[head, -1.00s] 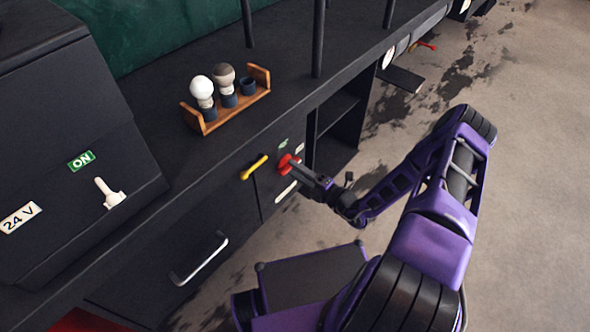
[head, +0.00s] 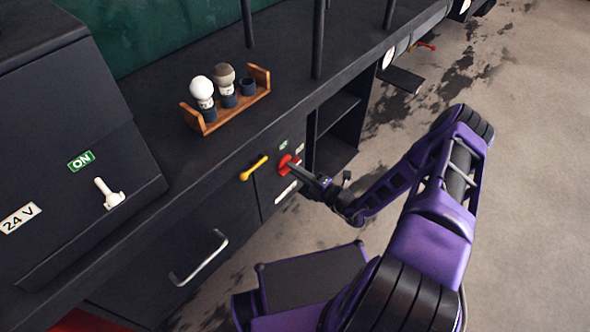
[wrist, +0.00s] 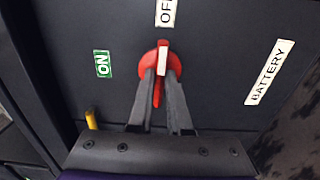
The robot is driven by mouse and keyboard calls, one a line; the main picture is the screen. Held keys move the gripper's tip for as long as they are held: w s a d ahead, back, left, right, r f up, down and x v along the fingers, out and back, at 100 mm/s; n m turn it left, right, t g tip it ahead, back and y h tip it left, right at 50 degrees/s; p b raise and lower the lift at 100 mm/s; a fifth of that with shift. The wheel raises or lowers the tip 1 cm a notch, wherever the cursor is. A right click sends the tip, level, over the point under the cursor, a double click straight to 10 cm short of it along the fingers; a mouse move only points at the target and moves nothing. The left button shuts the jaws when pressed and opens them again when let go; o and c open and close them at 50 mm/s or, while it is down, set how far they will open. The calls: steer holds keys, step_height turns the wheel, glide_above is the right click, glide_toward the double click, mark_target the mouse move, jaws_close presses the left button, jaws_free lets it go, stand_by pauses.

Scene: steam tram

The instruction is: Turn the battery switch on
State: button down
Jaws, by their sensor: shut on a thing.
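The battery switch (wrist: 161,52) is a round red knob with a red handle bar and a white pointer line. In the wrist view the pointer points up at the white OFF label (wrist: 166,12). The green ON label (wrist: 102,63) is to its left and the white BATTERY label (wrist: 270,72) to its right. The red switch also shows in the head view (head: 287,165) on the dark cabinet front. My gripper (wrist: 160,80) is shut on the handle bar, one finger on each side. The fingers hide part of the knob's lower rim.
A yellow handle (head: 254,168) sits just left of the switch. A silver drawer handle (head: 199,258) is lower left. A wooden rack (head: 203,126) with bulbs stands on the ledge above. A white toggle (head: 108,194) sits on the 24 V box. Open floor lies right.

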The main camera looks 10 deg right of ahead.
steer(key=shift+n+p, duration=1.05)
steer(key=shift+n, duration=7.95)
steer(key=c, duration=0.9)
jaws_free()
steer(key=shift+o, duration=0.2)
